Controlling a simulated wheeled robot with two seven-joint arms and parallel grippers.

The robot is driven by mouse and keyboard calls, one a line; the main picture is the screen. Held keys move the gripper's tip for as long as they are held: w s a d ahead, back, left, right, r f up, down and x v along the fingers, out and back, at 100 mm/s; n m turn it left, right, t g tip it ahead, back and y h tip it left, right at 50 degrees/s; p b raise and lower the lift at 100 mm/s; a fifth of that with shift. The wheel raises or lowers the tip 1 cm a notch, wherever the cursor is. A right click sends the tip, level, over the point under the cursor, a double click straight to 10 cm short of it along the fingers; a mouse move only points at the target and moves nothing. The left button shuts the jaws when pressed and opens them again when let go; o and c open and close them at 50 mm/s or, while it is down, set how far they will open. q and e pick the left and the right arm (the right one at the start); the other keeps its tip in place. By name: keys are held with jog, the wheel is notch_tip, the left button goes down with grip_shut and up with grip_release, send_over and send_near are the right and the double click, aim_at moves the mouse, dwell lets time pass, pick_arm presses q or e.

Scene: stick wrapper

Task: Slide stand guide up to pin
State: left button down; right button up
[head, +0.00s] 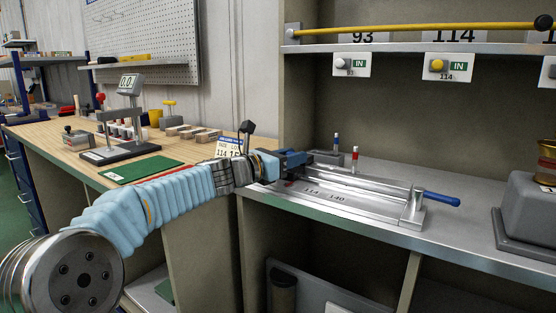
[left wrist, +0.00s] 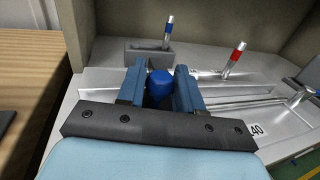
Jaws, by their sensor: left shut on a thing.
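The metal stand (head: 375,207) lies on the grey bench top with the marks 114 and 140 on its base. A long silver rail runs along it, with an upright end piece (head: 413,207) and a blue handle (head: 442,198) at the right. My left gripper (head: 297,160) is at the stand's left end. In the left wrist view its fingers (left wrist: 158,90) are shut on a blue knob (left wrist: 159,86). How the knob joins the guide is hidden.
A blue-topped pin (head: 336,141) stands in a grey block at the back left of the stand. A grey machine (head: 530,205) is at the right. A wooden bench with a scale (head: 130,88) is at the left.

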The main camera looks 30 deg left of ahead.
pick_arm(q)
jog(key=d, duration=0.3)
jog(key=d+b, duration=0.1)
jog(key=d, duration=0.3)
jog(key=s+d+b, duration=0.1)
jog(key=d, duration=0.3)
jog(key=shift+a, duration=0.1)
jog(key=c, duration=0.8)
grip_release()
jog(key=shift+c, duration=0.2)
jog(key=v, duration=1.3)
jog(key=shift+s+a, duration=0.2)
jog(key=shift+s, duration=0.1)
